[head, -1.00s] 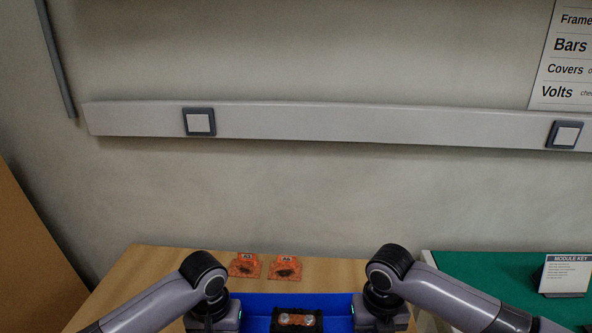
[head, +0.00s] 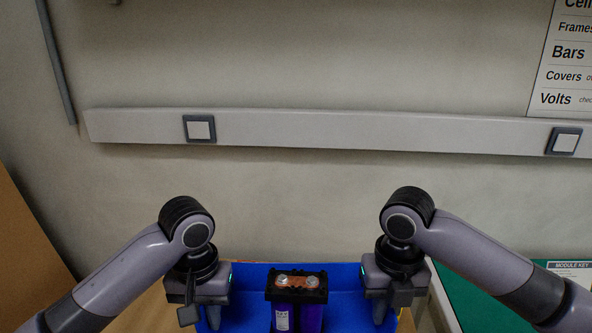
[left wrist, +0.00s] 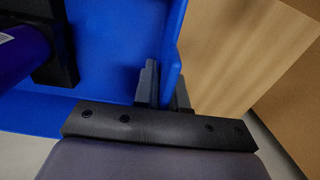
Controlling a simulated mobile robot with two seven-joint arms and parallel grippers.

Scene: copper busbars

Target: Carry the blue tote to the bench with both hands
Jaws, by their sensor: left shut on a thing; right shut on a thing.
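The blue tote (head: 345,279) is at the bottom middle of the head view, between my two grippers. A battery module with purple cells, a black cap and a copper bar (head: 297,300) stands inside it. My left gripper (head: 211,312) is shut on the tote's left wall. In the left wrist view its fingers (left wrist: 160,88) straddle the blue wall (left wrist: 172,40). My right gripper (head: 381,308) is shut on the tote's right wall. The tote's near side and bottom are out of view in the head view.
A wooden surface (head: 148,312) shows left of the tote. A green mat (head: 455,300) with a module key card (head: 570,268) lies on the right. A grey rail (head: 340,130) with square sockets runs along the wall behind. A brown panel (head: 25,255) stands at the left.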

